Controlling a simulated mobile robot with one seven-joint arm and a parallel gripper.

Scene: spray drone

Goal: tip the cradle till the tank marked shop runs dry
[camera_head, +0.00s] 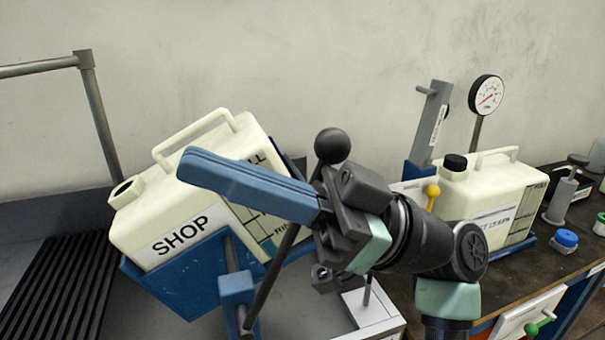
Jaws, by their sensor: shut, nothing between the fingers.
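The cream tank marked SHOP (190,205) sits in the blue cradle (190,280), tilted with its mouth end down to the left. Its mouth (122,190) is open; I see no liquid coming from it. A dark lever rod (272,275) with a black ball knob (332,145) rises slanting at the right of the cradle. My gripper (188,165) is shut and empty. Its long blue fingers cross in front of the tank's upper part and hide some of its side markings. The knob shows just behind my gripper's body; I cannot tell whether they touch.
A second cream tank (485,195) with a black cap stands upright at the right, beside a dial gauge (487,93). Small jars and tools lie on the dark bench (525,275). A black ribbed grate (55,285) lies at the left, and a grey rail (100,115) stands behind.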

